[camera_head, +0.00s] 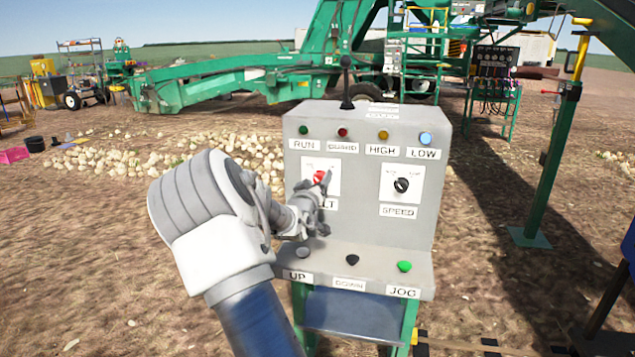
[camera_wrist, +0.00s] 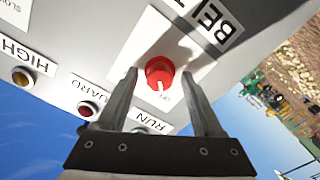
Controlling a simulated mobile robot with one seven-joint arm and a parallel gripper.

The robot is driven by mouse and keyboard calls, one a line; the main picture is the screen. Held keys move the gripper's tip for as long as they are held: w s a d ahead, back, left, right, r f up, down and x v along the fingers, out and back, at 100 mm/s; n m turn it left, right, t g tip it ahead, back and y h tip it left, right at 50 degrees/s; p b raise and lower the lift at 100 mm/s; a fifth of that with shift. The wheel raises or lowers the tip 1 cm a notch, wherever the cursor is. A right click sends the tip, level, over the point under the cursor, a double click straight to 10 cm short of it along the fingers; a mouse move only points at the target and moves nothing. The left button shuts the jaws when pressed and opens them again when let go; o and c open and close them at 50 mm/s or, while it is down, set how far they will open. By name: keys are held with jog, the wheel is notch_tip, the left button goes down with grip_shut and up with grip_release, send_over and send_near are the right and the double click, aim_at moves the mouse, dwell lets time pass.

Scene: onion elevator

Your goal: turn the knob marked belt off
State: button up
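The red belt knob (camera_head: 319,177) sits on a white plate on the upright face of the grey control box (camera_head: 350,228). My gripper (camera_wrist: 159,76) is open, with a fingertip on each side of the knob and a visible gap to both. In the head view my gripper (camera_head: 324,183) is in front of the plate and hides part of the belt label (camera_head: 327,203).
A black speed knob (camera_head: 401,185) is to the right. Coloured lamps, including the red guard lamp (camera_head: 342,132), line the top. On the lower ledge are a grey up button (camera_head: 302,253), a black down button (camera_head: 352,259) and a green jog button (camera_head: 404,266). A black lever (camera_head: 346,85) stands on top.

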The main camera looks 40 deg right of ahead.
jog(key=shift+a, duration=0.1)
jog(key=p+v, duration=0.2)
jog(key=v, duration=1.5)
jog(key=shift+s+a, duration=0.1)
